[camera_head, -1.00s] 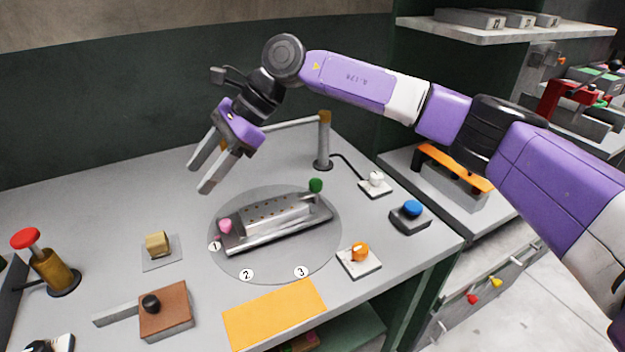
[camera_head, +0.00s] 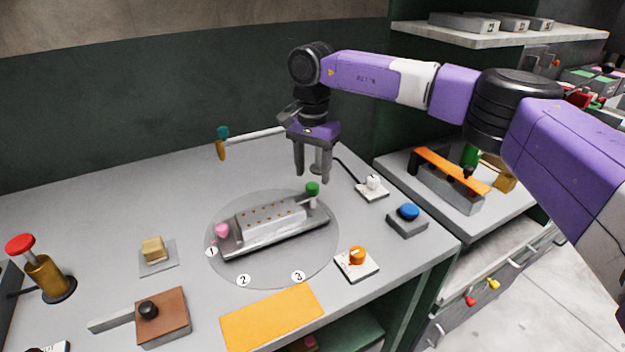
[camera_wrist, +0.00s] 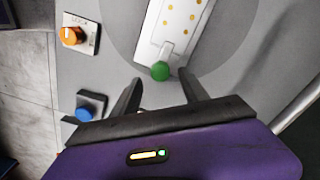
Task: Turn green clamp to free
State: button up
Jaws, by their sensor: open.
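The green clamp (camera_head: 312,188) is a round green knob at the right end of the grey metal press plate (camera_head: 290,236). The plate lies on a round grey disc on the table. A pink clamp (camera_head: 222,231) sits at the plate's left end. My gripper (camera_head: 312,178) points down just above and behind the green clamp, fingers apart and empty. In the wrist view the green knob (camera_wrist: 160,70) lies just ahead of the gap between my fingertips (camera_wrist: 160,82). I cannot tell the exact height between them.
An orange knob (camera_head: 357,256) and a blue button (camera_head: 408,212) stand to the right. A white switch (camera_head: 373,183) and a post with a grey bar (camera_head: 221,148) are behind. A yellow mat (camera_head: 272,316) lies in front.

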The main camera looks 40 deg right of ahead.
aim_at(313, 184)
jog(key=shift+f, duration=1.75)
grip_shut()
